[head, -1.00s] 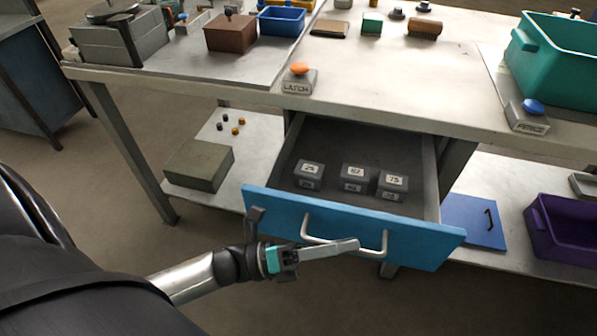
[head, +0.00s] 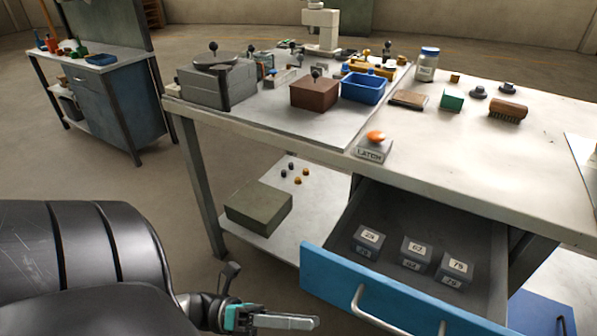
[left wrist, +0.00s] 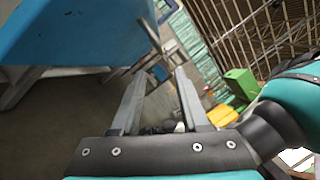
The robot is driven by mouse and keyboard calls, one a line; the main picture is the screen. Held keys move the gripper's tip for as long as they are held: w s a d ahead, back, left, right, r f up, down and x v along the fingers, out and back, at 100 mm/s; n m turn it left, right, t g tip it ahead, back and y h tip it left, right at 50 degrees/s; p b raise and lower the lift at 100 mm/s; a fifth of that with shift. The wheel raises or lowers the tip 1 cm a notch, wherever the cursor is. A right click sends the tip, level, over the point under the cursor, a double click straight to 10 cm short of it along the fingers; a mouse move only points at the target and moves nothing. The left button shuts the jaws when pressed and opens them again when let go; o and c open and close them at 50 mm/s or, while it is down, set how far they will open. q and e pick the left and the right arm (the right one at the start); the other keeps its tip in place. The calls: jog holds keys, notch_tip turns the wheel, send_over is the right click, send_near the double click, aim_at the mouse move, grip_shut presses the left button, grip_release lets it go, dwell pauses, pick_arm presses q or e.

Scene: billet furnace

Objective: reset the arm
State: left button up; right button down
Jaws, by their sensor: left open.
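My left gripper (head: 316,322) is low at the bottom of the head view, to the left of the blue-fronted drawer (head: 385,300). It is apart from the drawer handle (head: 392,316). In the left wrist view its two fingers (left wrist: 156,88) stand apart with nothing between them. The drawer is pulled open and holds three labelled dark blocks, such as the left one (head: 368,243). In the left wrist view the blue drawer front (left wrist: 75,30) fills the upper left. My right gripper is in neither view.
The workbench holds a latch button (head: 374,148), a brown box (head: 314,92), a blue bin (head: 364,87) and a brush (head: 508,111). A green-grey box (head: 258,207) sits on the lower shelf. Open floor lies between the bench and another workstation (head: 105,95).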

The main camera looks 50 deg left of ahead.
pick_arm(q)
jog(key=shift+s+a, duration=0.1)
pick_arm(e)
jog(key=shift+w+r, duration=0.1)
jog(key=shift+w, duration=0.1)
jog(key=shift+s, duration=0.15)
pick_arm(q)
jog(key=w+a+f+n+y+p, duration=0.1)
jog(key=w+a+f+n+y, duration=0.15)
jog(key=f+n+y, duration=0.6)
jog(key=w+a+f+n+y+p, duration=0.1)
jog(key=a+f+n+y, duration=0.35)
jog(key=f+n, duration=0.65)
jog(key=s+d+f+n+g+y+p, duration=0.1)
jog(key=s+d+f+n+g+y, duration=0.1)
jog(key=s+f+n+g, duration=0.3)
jog(key=s+d+f+n+g+y+p, duration=0.1)
jog(key=s+d+f+n+g+y, duration=0.1)
jog(key=s+f+n, duration=0.6)
jog(key=s+d+f+g, duration=0.1)
jog(key=s+f+g, duration=0.1)
jog(key=shift+s+g, duration=0.15)
jog(key=shift+g, duration=0.25)
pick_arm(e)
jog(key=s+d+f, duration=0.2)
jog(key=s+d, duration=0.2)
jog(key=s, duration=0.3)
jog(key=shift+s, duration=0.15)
